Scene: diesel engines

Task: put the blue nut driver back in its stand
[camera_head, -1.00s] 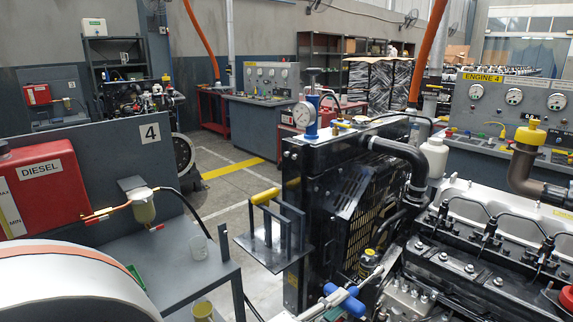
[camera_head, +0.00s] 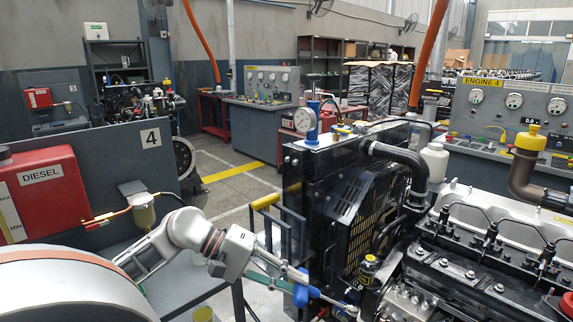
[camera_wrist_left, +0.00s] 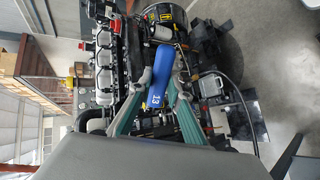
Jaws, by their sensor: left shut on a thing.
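The blue nut driver (camera_head: 301,294) is in my left gripper (camera_head: 296,281), low in the middle of the head view. Its thin shaft points right, toward the engine. In the left wrist view its blue handle (camera_wrist_left: 161,68), marked 13, lies between the two teal fingers. The left gripper is shut on this handle. The grey stand (camera_head: 287,236) is just behind and above the gripper in the head view, beside the radiator. A yellow-handled tool (camera_head: 265,201) sits in the stand. The stand's lower part is hidden by my arm. My right gripper is out of view.
A red diesel tank (camera_head: 45,190) is at left. Open floor (camera_head: 232,190) lies behind the stand.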

